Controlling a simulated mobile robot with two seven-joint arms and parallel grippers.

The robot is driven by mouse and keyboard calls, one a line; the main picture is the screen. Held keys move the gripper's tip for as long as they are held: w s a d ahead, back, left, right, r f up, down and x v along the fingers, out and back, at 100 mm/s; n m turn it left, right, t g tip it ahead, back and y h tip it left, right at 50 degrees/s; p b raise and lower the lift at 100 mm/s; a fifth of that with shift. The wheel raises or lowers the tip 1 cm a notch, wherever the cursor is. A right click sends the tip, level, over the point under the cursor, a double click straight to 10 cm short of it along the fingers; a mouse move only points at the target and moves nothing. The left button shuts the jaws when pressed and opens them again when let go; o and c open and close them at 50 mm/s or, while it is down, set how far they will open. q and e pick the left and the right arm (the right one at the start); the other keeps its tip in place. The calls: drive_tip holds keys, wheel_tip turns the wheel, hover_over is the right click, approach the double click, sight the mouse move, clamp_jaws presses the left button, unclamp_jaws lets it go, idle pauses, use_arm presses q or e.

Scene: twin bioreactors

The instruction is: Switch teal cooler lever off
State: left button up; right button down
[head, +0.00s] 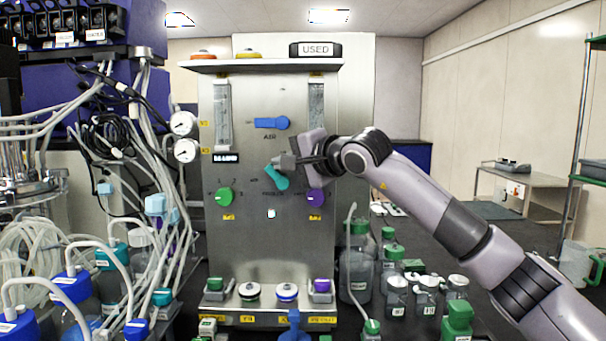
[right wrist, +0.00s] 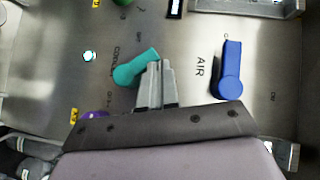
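The teal cooler lever (head: 277,179) is on the steel panel below the blue air lever. In the head view its handle slants up and to the left from its round pivot. The lever also shows in the right wrist view (right wrist: 136,68). My right gripper (head: 280,161) is at the handle's upper end, in front of the panel. In the right wrist view its fingers (right wrist: 157,66) are together beside the handle, with nothing seen between them. I cannot tell whether they touch the lever. My left gripper is not in view.
The blue air lever (head: 270,123) lies level above. A green knob (head: 225,197) and a purple knob (head: 316,197) flank the teal lever below. Two gauges (head: 184,123) are left of the panel. Bottles (head: 396,290) stand at the right, tubing (head: 150,120) at the left.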

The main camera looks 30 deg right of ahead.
drive_tip(key=shift+w+a+f+n+g+p, duration=0.15)
drive_tip(key=shift+w+a, duration=0.2)
drive_tip(key=shift+a, duration=0.25)
drive_tip(key=shift+w+a+f+n+g+p, duration=0.15)
drive_tip(key=shift+w+a, duration=0.2)
drive_tip(key=shift+a, duration=0.3)
drive_tip(key=shift+w+a, duration=0.1)
idle(1.9)
